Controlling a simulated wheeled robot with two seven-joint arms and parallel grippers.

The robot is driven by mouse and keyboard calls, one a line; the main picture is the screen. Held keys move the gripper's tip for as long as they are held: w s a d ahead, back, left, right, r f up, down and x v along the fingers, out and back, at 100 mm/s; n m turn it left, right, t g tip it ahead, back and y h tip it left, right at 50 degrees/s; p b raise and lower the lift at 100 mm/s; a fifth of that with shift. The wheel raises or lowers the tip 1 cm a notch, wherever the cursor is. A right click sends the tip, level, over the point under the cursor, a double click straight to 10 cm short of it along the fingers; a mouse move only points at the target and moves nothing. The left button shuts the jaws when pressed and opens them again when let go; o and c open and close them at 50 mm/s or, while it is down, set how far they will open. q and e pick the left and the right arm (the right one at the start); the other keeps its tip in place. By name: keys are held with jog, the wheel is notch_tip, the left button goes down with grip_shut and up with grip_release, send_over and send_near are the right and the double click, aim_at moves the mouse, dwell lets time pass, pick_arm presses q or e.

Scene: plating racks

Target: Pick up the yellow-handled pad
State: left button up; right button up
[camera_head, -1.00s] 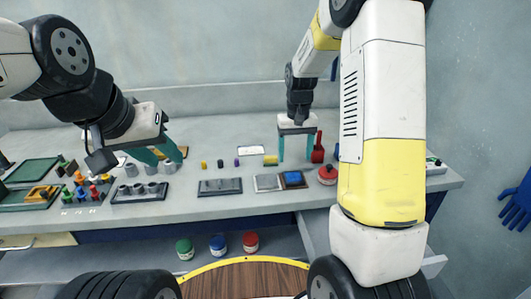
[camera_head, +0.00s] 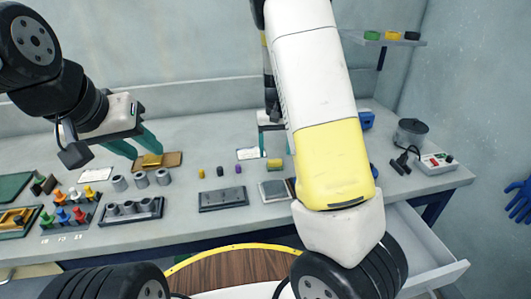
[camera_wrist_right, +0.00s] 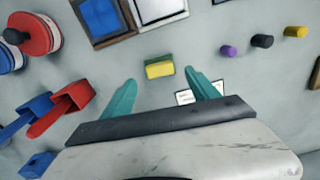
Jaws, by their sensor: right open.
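A small block with a yellow side and green top (camera_head: 274,165) lies on the bench; it also shows in the right wrist view (camera_wrist_right: 159,67). No separate handle can be made out on it. My right gripper (camera_wrist_right: 161,82) is open and empty, its teal fingers on either side of the block in that view, with the block beyond the tips. In the head view my right arm hides most of this gripper. A yellow piece (camera_head: 152,161) lies on a brown board at the left. My left gripper (camera_head: 146,152) is open just above that board.
A blue pad in a brown frame (camera_wrist_right: 100,17) and a grey plate (camera_wrist_right: 158,8) lie near the block. Small yellow, dark and purple cylinders (camera_head: 238,169) stand left of it. Red and blue scoops (camera_wrist_right: 62,108) are close to the right gripper. An open drawer (camera_head: 420,240) juts out at right.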

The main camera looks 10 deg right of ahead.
aim_at(275, 160)
notch_tip(275, 160, down, 4)
jog(key=shift+s+r, duration=0.15)
jog(key=c, duration=1.4)
jog(key=shift+r, duration=0.15)
jog(key=shift+c, duration=0.2)
jog(key=shift+r, duration=0.65)
notch_tip(275, 160, up, 2)
jog(key=shift+r, duration=0.2)
jog(key=s, duration=0.5)
jog(key=s+a, duration=0.1)
jog(key=s, duration=0.4)
jog(key=s+a+r, duration=0.1)
jog(key=s, duration=0.4)
jog(key=shift+s+a, duration=0.25)
jog(key=shift+s, duration=0.15)
